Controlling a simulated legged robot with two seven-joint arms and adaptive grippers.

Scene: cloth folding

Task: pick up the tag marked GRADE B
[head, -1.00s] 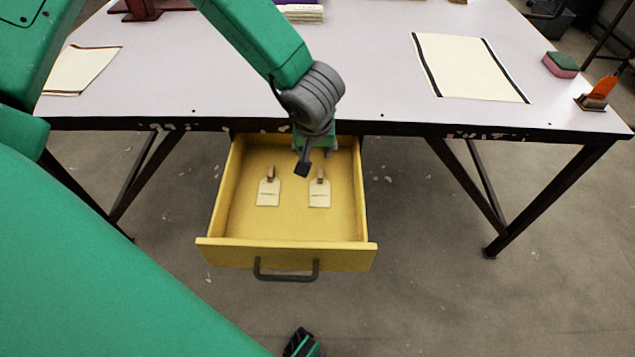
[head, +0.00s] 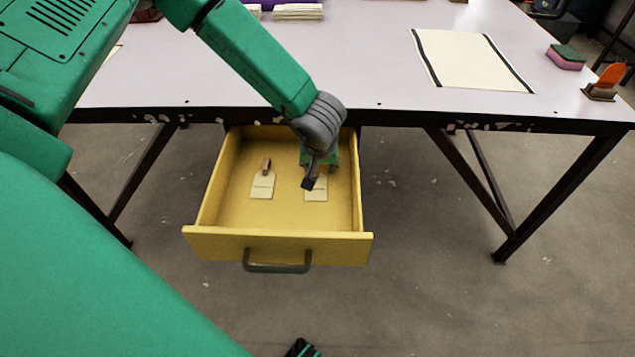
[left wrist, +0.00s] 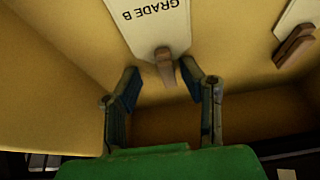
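The tag marked GRADE B (left wrist: 150,20) is a cream tag with a brown tab (left wrist: 165,66) at its end. In the left wrist view the tab lies between the fingertips of my open left gripper (left wrist: 162,82), with space on both sides. In the head view this gripper (head: 311,181) is over the right tag (head: 316,194) in the drawer and partly hides it. A second tag (head: 262,187) lies to the left; in the left wrist view it (left wrist: 299,18) is at the upper right, its marking not readable. My right gripper (head: 302,349) is barely in view at the bottom edge.
The yellow drawer (head: 275,247) is pulled out under the table (head: 370,70), its walls around the tags and my left gripper. On the table lie a striped cloth (head: 470,60), a sponge (head: 566,57) and an orange-topped item (head: 608,77).

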